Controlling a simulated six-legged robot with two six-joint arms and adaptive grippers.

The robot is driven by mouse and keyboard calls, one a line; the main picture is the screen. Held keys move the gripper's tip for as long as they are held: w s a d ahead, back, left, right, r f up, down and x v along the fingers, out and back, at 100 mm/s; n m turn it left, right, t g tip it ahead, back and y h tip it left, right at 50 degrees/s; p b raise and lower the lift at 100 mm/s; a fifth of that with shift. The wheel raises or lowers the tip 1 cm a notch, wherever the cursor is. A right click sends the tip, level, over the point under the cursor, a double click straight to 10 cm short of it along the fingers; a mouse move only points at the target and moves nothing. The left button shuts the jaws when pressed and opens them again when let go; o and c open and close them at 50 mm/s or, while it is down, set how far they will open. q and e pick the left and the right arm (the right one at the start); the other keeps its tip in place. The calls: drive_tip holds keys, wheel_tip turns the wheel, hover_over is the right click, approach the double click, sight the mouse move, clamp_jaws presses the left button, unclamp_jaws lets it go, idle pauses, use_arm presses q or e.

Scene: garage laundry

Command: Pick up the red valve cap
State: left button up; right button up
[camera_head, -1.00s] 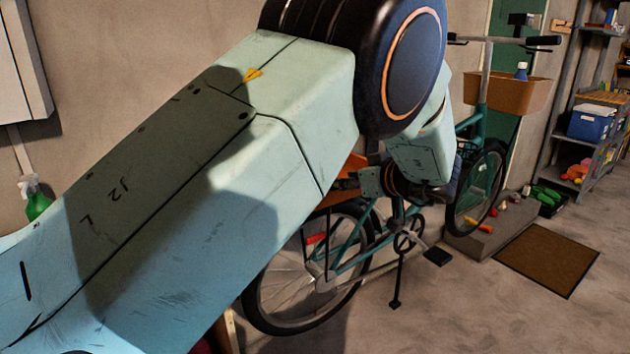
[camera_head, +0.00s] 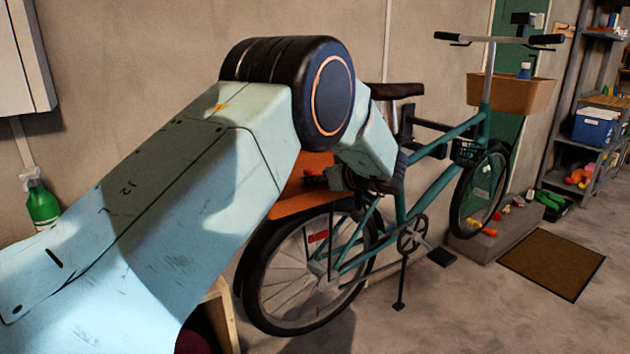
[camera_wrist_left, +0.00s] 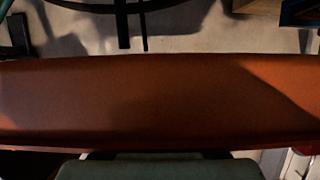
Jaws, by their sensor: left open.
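I cannot make out the red valve cap for certain. A small red piece (camera_head: 318,236) shows at the bicycle's rear wheel, too small to identify. My left arm reaches in from the left and bends down at the wrist over the orange-brown rear carrier (camera_head: 300,204) of the teal bicycle (camera_head: 432,185). My left gripper (camera_head: 318,176) is mostly hidden behind the arm, just above the carrier; its jaws are open, with nothing seen between them. In the left wrist view, an orange-brown surface (camera_wrist_left: 150,100) spans the picture, with a grey-green part at the bottom edge. My right gripper is not in view.
A low grey step (camera_head: 500,240) by the front wheel holds several small coloured items. A brown mat (camera_head: 552,262) lies on open floor. A shelf with a blue box (camera_head: 592,126) stands at the right. A green spray bottle (camera_head: 41,203) is at the left wall.

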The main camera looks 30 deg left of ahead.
use_arm(q)
drive_tip(key=shift+s+d+r, duration=0.1)
drive_tip(key=shift+d+r, duration=0.1)
drive_tip(key=shift+s+r, duration=0.1)
drive_tip(key=shift+c, duration=0.9)
drive_tip(key=shift+a+f, duration=0.15)
drive_tip(key=shift+f, duration=0.05)
drive_tip(key=c, duration=0.4)
drive_tip(key=shift+r, duration=0.1)
drive_tip(key=c, duration=0.3)
wheel_tip(320, 180, up, 9)
drive_tip(key=p, duration=0.2)
drive_tip(key=shift+p, duration=0.4)
drive_tip(key=shift+c, duration=0.2)
drive_tip(key=shift+r, duration=0.4)
